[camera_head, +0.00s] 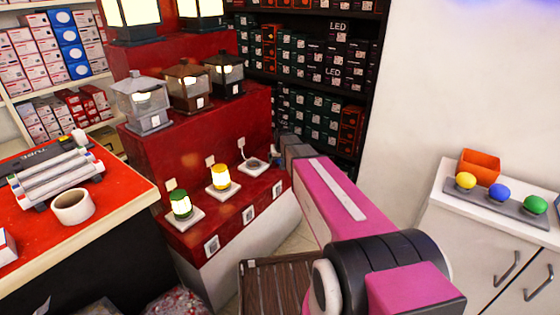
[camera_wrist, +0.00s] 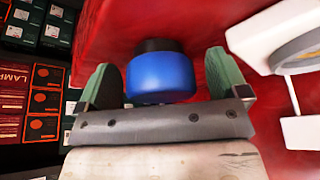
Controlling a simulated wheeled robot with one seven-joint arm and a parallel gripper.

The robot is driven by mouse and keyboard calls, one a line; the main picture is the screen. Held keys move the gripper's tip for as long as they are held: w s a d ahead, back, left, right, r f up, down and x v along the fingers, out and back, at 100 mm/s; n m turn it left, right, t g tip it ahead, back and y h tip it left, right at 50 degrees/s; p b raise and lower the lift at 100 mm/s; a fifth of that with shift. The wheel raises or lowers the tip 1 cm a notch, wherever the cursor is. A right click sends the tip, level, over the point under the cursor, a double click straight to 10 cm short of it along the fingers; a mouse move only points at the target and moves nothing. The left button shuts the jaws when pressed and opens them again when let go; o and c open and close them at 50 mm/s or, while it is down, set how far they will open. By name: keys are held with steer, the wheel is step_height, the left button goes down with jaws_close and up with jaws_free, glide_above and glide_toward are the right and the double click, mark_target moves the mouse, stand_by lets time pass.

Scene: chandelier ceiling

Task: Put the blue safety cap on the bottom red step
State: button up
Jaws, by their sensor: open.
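In the wrist view, a blue cap (camera_wrist: 160,78) with a dark part at its far end is between the two green fingers of my gripper (camera_wrist: 160,66). Small gaps show on both sides of it. It appears to rest on the red step surface (camera_wrist: 190,22), though its contact is partly hidden.
The bottom step bears a green lamp (camera_head: 181,204), a yellow lamp (camera_head: 220,177) and a white plate (camera_head: 250,174) with a grey ring. Lanterns (camera_head: 187,86) stand higher. At right, a tray (camera_head: 515,209) holds yellow, blue and green round objects. Boxed shelves stand behind.

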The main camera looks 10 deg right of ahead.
steer(key=c, duration=1.1)
steer(key=shift+o, duration=0.2)
